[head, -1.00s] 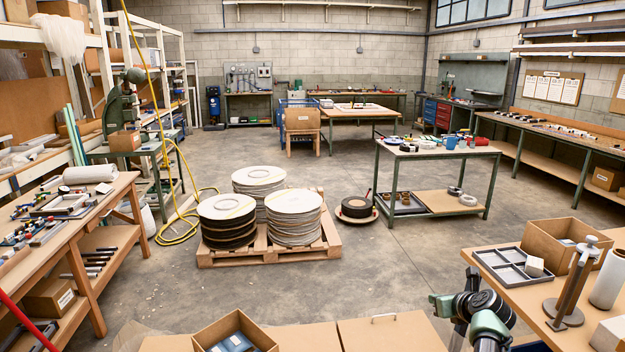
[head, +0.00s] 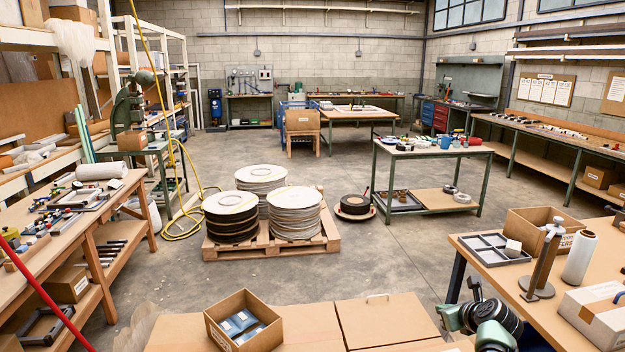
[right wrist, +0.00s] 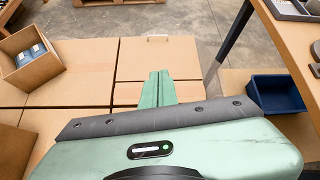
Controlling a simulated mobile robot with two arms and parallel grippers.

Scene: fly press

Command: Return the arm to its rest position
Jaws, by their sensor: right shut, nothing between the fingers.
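My right arm (head: 487,322) shows at the lower right edge of the head view, folded low beside the right-hand workbench. In the right wrist view my right gripper (right wrist: 159,75) has its two green fingers together, with nothing between them. It points out over closed cardboard boxes (right wrist: 85,70) and appears clear of them. The fingertips cannot be made out in the head view. My left arm and gripper do not show in either view.
An open carton with blue packets (head: 212,322) sits on the cardboard boxes in front. The right workbench (head: 500,285) holds a grey tray, a stand and cartons. A dark blue bin (right wrist: 280,93) is right of the gripper. A pallet (head: 290,247) of discs stands ahead on open floor.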

